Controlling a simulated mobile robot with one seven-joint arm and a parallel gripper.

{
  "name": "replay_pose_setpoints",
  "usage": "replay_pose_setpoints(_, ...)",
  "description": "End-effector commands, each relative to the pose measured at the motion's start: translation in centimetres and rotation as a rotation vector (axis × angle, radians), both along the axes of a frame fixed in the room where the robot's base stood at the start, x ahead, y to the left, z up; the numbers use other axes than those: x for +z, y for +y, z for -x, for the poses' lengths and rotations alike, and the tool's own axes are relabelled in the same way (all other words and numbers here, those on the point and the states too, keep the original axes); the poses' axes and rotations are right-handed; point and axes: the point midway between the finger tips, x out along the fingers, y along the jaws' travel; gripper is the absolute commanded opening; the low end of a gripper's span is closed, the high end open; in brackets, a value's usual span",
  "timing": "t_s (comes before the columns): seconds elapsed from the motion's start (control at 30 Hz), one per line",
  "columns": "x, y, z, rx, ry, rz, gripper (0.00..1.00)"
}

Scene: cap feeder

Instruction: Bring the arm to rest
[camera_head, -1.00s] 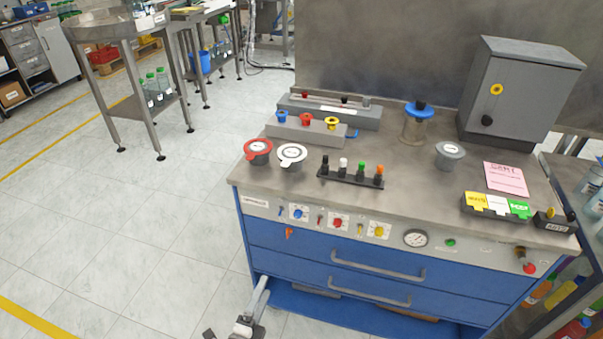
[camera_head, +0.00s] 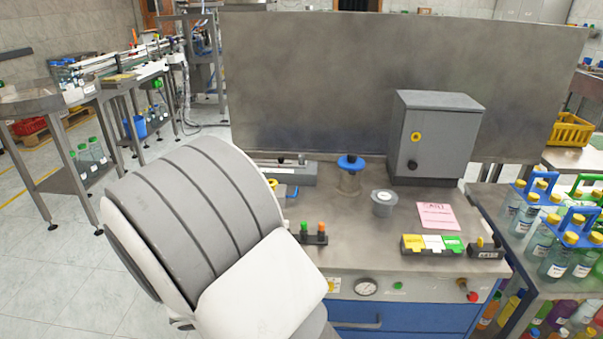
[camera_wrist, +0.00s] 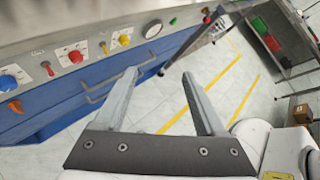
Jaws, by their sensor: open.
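My gripper (camera_wrist: 160,82) shows in the wrist view with its two fingers spread apart and nothing between them. It hangs in front of the blue drawer front (camera_wrist: 70,103) of the workbench, over the tiled floor. In the head view my own white and grey arm link fills the lower left and hides my gripper and the left part of the bench (camera_head: 350,255).
On the bench stand a grey cabinet (camera_head: 434,140), a blue-topped canister (camera_head: 348,178), a grey-lidded cup (camera_head: 383,203) and coloured tags (camera_head: 432,244). Bottle carriers (camera_head: 560,240) stand at right. In the wrist view, knobs (camera_wrist: 77,56) line the panel near my gripper.

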Motion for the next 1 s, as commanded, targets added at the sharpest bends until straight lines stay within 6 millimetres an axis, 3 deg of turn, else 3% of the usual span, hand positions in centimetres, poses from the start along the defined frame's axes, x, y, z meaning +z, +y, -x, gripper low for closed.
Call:
replay_pose_setpoints(0.03, 1.7, -1.2, 0.1, -0.086, -0.031, -0.075, 0.72)
replay_pose_setpoints(0.4, 10.1, -7.9, 3.1, -0.696, -0.286, -0.542, 0.72)
replay_pose_setpoints(0.7, 16.3, -11.7, 6.5, -1.174, -0.532, -0.883, 0.72)
replay_pose_setpoints(1.0, 22.0, -14.0, 10.3, -1.621, -0.803, -1.206, 0.72)
